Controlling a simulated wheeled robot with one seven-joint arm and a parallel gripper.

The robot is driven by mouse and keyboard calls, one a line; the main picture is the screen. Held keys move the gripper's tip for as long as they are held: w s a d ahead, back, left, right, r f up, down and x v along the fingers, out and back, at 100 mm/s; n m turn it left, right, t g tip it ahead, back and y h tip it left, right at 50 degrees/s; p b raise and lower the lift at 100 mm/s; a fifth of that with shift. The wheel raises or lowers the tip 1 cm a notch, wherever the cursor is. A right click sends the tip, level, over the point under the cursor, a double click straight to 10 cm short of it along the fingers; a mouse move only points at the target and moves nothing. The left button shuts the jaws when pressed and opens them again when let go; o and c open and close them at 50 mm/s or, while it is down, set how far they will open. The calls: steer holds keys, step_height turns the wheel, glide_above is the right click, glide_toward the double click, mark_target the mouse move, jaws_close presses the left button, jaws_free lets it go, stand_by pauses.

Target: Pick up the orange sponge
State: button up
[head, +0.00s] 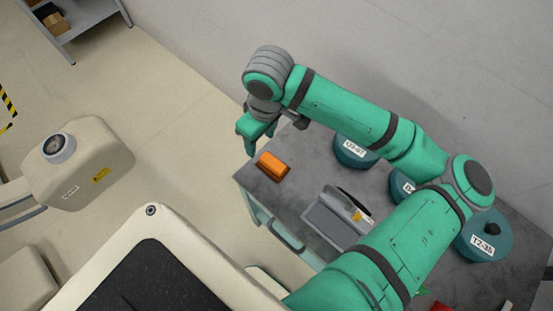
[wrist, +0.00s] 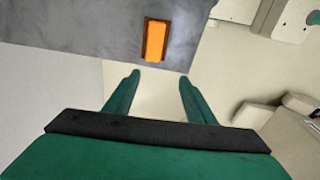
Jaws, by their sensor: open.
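The orange sponge (head: 271,164) lies on the grey cart top (head: 262,185) near its left corner in the head view. It has a dark brown layer or border beneath it. In the wrist view the sponge (wrist: 155,41) is near the top centre, close to the edge of the cart top (wrist: 80,25). My green gripper (head: 256,128) is just beyond the sponge in the head view, apart from it. In the wrist view its two fingers (wrist: 158,78) are spread with nothing between them, and the sponge is ahead of the gap.
A grey box-like holder (head: 335,218) with items stands on the cart. Teal lidded containers, one labelled T2-35 (head: 482,236), stand along its far side. My arm passes above them. A grey wall (head: 420,40) is behind the cart. Bare floor (head: 185,120) is left of it.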

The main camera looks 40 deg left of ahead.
mark_target(273, 162)
steer(key=shift+h, duration=0.7)
steer(key=d+f, duration=0.1)
steer(key=f, duration=0.2)
steer(key=w+f, duration=0.1)
steer(key=f, duration=0.3)
steer(key=d+f, duration=0.1)
steer(key=f, duration=0.3)
steer(key=shift+w+d, duration=0.15)
steer(key=shift+d, duration=0.2)
steer(key=shift+d, duration=0.1)
steer(key=c, duration=1.2)
steer(key=shift+o, duration=0.2)
steer(key=shift+r, duration=0.1)
